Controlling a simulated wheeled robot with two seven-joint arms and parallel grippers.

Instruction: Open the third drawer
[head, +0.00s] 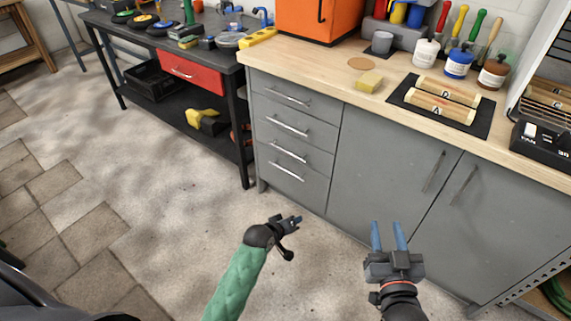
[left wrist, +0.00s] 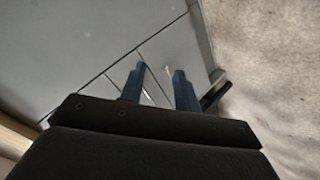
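The grey drawer unit under the wooden worktop has several stacked drawers, each with a silver bar handle. The handle of the third drawer from the top (head: 288,152) is in plain view, and its front looks flush and closed. My left gripper (head: 292,221) is low in front of the drawers, apart from them in the head view. In the left wrist view its blue fingers (left wrist: 158,70) are spread, pointing at grey drawer fronts with a bright handle partly hidden between them. My right gripper (head: 388,232) is open and empty, in front of the cabinet doors.
Grey cabinet doors (head: 385,165) stand right of the drawers. A black workbench with a red drawer (head: 192,72) is at the left. The worktop (head: 325,65) holds a yellow sponge (head: 369,81) and bottles. The floor before the drawers is clear.

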